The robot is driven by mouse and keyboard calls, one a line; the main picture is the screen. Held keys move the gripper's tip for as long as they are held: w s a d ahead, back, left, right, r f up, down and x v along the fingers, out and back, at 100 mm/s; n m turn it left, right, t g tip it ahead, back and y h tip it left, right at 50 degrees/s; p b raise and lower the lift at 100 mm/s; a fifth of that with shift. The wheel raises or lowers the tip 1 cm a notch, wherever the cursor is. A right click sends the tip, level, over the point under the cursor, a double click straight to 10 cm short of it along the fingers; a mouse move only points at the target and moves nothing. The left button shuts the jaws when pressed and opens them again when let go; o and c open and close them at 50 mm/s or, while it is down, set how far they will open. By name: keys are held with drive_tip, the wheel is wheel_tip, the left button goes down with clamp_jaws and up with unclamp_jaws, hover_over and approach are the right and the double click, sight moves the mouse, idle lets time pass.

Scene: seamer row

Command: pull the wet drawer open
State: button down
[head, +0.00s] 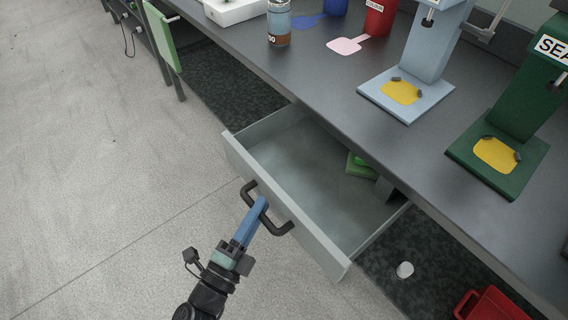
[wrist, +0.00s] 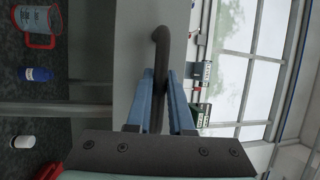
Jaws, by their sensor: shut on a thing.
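A grey drawer (head: 297,216) under the bench stands pulled well out in the head view. Its inside is mostly bare, with some green things (head: 359,164) lying toward the back right. A dark bar handle (head: 281,229) is on its front. My gripper (head: 258,208) is shut on this handle, with its blue fingers covering the handle's middle. In the wrist view the two blue fingers (wrist: 161,92) stand on either side of the dark handle (wrist: 162,42). The drawer front (wrist: 130,45) fills the middle behind them. I see no label on the drawer.
The dark bench top (head: 330,75) holds a light blue machine (head: 410,95), a green machine (head: 500,165), a can (head: 279,25) and a red can (head: 379,18). A red crate (head: 490,304) and a white cylinder (head: 405,270) are below at right. Floor at left is clear.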

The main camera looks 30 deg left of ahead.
drive_tip(key=s+a, duration=0.2)
drive_tip(key=s, duration=0.4)
drive_tip(key=c, duration=1.1)
unclamp_jaws()
drive_tip(key=s, duration=0.4)
drive_tip(key=s+f, duration=0.1)
drive_tip(key=s, duration=0.3)
drive_tip(key=s+f, duration=0.1)
drive_tip(key=s, duration=0.3)
drive_tip(key=shift+s+d+f+b, duration=0.2)
drive_tip(key=shift+s+d+b, duration=0.1)
drive_tip(key=shift+s+b, duration=0.1)
drive_tip(key=shift+w, duration=0.1)
